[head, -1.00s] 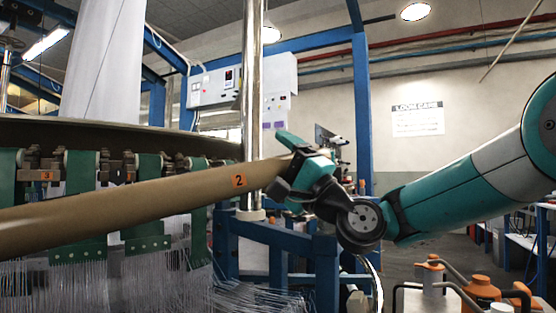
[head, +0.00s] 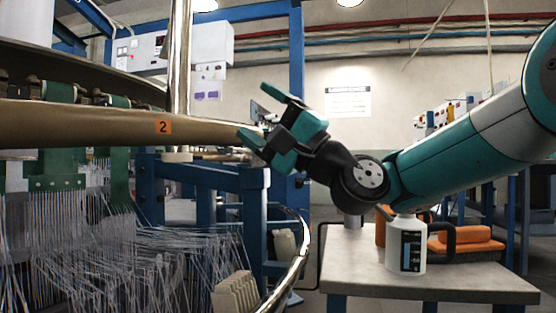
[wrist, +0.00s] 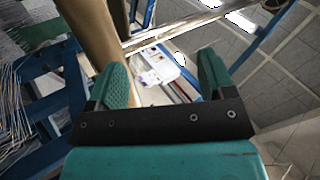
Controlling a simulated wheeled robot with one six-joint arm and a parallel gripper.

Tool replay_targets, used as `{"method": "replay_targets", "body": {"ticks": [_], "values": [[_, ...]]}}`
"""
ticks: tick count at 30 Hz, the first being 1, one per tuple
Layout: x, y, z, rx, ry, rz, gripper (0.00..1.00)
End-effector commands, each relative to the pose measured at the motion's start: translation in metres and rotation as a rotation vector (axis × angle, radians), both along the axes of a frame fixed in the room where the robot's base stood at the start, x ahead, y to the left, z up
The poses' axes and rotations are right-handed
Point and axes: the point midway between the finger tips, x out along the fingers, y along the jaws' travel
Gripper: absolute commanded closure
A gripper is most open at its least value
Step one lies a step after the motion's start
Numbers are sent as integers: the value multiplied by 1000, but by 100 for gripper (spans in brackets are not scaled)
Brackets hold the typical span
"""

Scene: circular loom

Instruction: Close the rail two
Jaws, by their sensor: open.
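Rail two is a long tan tube with an orange "2" label (head: 163,127). It runs almost level from the left edge of the head view towards my gripper (head: 255,112). My gripper is open, its upper finger raised above the rail's right end and its lower finger overlapping that end in the picture. In the wrist view the rail (wrist: 88,28) passes beside the left finger, outside the gap between the fingers (wrist: 163,72). The gap looks empty. Contact between finger and rail cannot be told.
A chrome post (head: 179,75) stands behind the rail. White threads (head: 95,235) hang below it, by a blue frame (head: 250,180). A grey-topped table (head: 430,275) with a white bottle (head: 406,244) and orange items stands at right, below my arm.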

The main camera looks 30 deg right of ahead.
Motion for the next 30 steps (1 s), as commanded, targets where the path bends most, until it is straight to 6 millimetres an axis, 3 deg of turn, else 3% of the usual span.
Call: {"method": "replay_targets", "body": {"ticks": [1,7,30], "values": [[-5,-4,-12,-1,-3,-4,24],[-15,-15,-20,-1,-2,-2,24],[-19,-17,-20,-11,5,-1,24]]}}
